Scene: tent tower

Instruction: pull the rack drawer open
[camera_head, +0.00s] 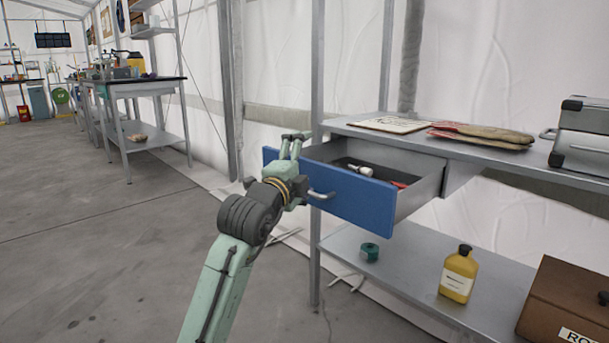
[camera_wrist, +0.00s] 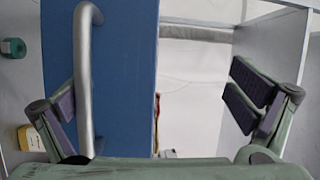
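The rack drawer (camera_head: 357,200), grey with a blue front, stands pulled out from under the rack's upper shelf. Its open inside shows, with a white item and a red item in it. The drawer's bar handle (camera_head: 322,194) is partly hidden by my gripper (camera_head: 294,142) in the head view. In the wrist view the silver handle (camera_wrist: 83,75) runs along the blue drawer front (camera_wrist: 122,80). My gripper (camera_wrist: 150,92) has its fingers spread wide, one beside the handle and the other on the drawer's inner side. I cannot tell whether either finger touches the drawer.
The upper shelf (camera_head: 480,151) holds a flat board (camera_head: 390,124), gloves (camera_head: 482,135) and a grey case (camera_head: 582,135). The lower shelf (camera_head: 395,262) holds green tape (camera_head: 369,252), a yellow bottle (camera_head: 459,275) and a brown box (camera_head: 568,305). The floor at left is clear.

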